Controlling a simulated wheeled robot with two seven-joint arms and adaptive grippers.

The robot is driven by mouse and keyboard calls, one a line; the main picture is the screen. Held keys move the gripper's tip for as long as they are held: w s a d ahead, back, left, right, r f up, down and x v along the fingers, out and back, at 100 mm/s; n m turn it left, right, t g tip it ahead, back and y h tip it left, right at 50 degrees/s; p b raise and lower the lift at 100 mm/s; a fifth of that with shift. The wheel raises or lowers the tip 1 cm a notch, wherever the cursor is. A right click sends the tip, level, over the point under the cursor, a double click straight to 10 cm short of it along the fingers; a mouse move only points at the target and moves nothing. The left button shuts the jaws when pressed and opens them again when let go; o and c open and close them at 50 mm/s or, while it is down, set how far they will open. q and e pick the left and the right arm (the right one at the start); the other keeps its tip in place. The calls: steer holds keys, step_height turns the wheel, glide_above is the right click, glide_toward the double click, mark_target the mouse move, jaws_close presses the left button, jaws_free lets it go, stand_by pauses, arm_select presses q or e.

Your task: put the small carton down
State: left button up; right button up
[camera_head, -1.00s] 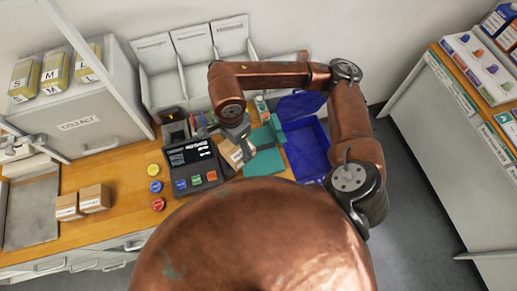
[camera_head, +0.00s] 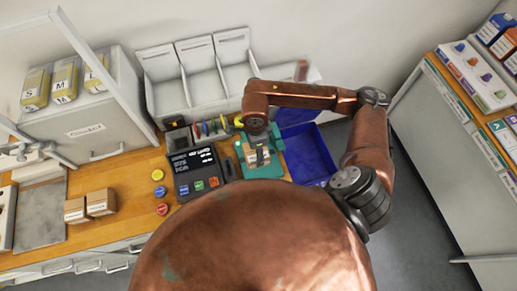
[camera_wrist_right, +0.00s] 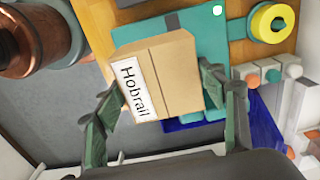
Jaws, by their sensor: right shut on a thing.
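The small carton (camera_head: 250,152) is brown with a white label, read as "Hobrail" in the wrist view (camera_wrist_right: 175,75). My right gripper (camera_head: 258,152) is shut on it, with a finger on each side in the wrist view (camera_wrist_right: 168,100). The carton is over the teal mat (camera_head: 263,171) on the wooden counter. I cannot tell whether it touches the mat. My left gripper is not in view.
A blue bin (camera_head: 308,155) stands right of the mat, and a dark keypad device (camera_head: 197,172) left of it. Two more cartons (camera_head: 76,210) sit at the left. White open compartments (camera_head: 198,80) stand behind. Coloured buttons (camera_head: 159,191) lie near the device.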

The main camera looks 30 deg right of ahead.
steer(key=f, duration=0.1)
steer(key=w+d+f, duration=0.1)
steer(key=d+f, duration=0.1)
steer(key=shift+w+p, duration=0.35)
steer(key=shift+w, duration=0.05)
step_height(320, 180, down, 3)
steer(key=shift+w+d+f+p, duration=0.1)
steer(key=shift+w+p, duration=0.05)
steer(key=shift+p, duration=0.7)
steer(key=shift+f, duration=0.3)
steer(key=shift+f, duration=0.15)
steer(key=o, duration=1.5)
steer(key=shift+c, duration=0.2)
